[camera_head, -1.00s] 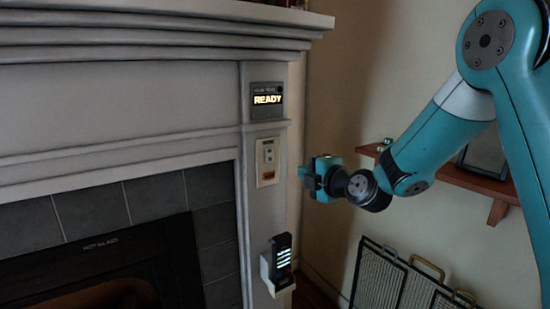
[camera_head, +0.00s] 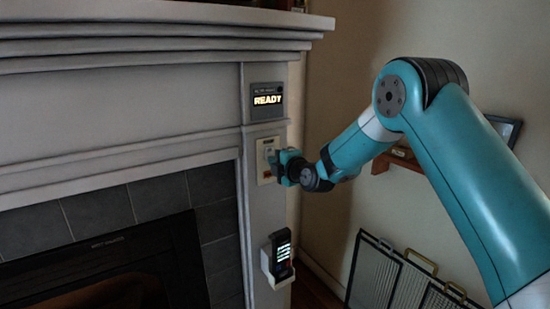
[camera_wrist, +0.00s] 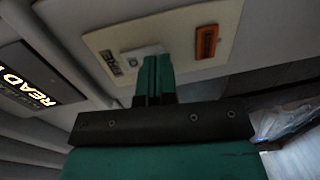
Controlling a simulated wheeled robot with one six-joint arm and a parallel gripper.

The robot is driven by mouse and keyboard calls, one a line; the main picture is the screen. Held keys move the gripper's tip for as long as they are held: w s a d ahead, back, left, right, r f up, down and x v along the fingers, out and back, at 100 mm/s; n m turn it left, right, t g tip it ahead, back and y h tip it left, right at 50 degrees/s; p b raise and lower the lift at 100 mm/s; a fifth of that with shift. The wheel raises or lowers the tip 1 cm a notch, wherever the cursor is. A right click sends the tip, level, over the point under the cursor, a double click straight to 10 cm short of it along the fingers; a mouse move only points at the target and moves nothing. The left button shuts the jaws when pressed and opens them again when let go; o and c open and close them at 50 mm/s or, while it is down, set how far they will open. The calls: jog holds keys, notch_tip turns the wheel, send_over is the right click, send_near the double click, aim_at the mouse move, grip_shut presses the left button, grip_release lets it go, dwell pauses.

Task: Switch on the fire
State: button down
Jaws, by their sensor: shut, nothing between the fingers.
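The fire is in a grey mantel fireplace with a dark firebox (camera_head: 100,270) at the lower left; I see no flame. A cream switch plate (camera_head: 265,160) is on the mantel's right pillar. In the wrist view the plate (camera_wrist: 112,45) carries a pale rocker switch (camera_wrist: 140,54) and an orange-brown indicator (camera_wrist: 206,41). My gripper (camera_head: 276,168) is at the plate, its fingers shut and empty. In the wrist view the fingertips (camera_wrist: 156,62) overlap the rocker's edge; I cannot tell whether they touch it. A display (camera_head: 267,98) above the plate reads READY.
A handset in a white holder (camera_head: 266,268) is below the plate on the pillar. A folding fire screen (camera_head: 385,275) leans by the right wall. A wooden shelf (camera_head: 405,162) is on that wall, partly behind my arm.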

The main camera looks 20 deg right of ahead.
jog(key=shift+w+a, duration=0.1)
jog(key=shift+w, duration=0.15)
jog(key=shift+f, duration=0.15)
jog(key=shift+w+b, duration=0.15)
jog(key=shift+b, duration=0.75)
jog(key=f+b+v, duration=0.3)
jog(key=b+v, duration=0.3)
jog(key=v, duration=0.7)
jog(key=shift+s+b, duration=0.4)
jog(key=shift+s, duration=0.1)
